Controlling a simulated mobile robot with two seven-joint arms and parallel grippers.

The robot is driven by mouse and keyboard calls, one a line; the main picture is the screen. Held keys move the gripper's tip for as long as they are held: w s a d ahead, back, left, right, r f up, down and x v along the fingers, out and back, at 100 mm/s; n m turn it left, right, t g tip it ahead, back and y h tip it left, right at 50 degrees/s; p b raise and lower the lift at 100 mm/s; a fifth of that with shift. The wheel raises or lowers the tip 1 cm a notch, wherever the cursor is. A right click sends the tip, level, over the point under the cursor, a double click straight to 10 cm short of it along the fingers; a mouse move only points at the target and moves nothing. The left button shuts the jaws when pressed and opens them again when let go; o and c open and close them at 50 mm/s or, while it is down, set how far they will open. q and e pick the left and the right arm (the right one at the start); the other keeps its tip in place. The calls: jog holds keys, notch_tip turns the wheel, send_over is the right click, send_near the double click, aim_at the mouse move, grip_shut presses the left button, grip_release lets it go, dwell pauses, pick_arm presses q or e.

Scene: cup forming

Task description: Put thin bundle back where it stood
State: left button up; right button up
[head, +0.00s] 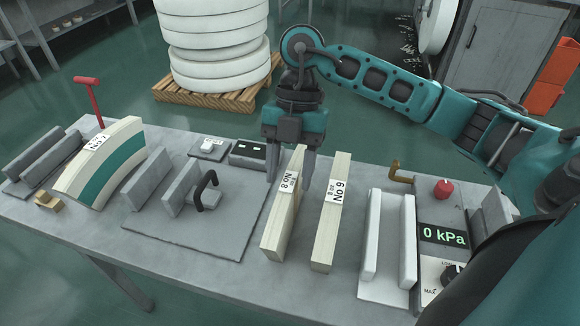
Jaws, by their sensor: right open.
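Two narrow pale wooden bundles stand on edge, side by side, on the grey table. One is labelled No 8 (283,215), the other No 9 (328,225); I cannot tell for sure which is the thin one. My right gripper (290,176) is open, pointing down at the far end of the No 8 bundle. Its fingers show on either side of that end, and I see no grip on it. A small gap separates the two bundles. My left gripper is not in view.
Left are a curved No 7 bundle (100,165) with a green band, and a grey plate (220,225) with upright blocks and a black handle. Right are a white two-walled holder (373,235), empty between its walls, and a 0 kPa gauge box (443,236) with a red knob.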

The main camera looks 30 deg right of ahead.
jog(key=shift+r, duration=0.1)
jog(key=p+v, duration=0.1)
jog(key=v, duration=1)
jog(key=shift+w+d+r+p, duration=0.15)
jog(key=shift+w+r+p, duration=0.05)
jog(key=shift+r+p, duration=0.2)
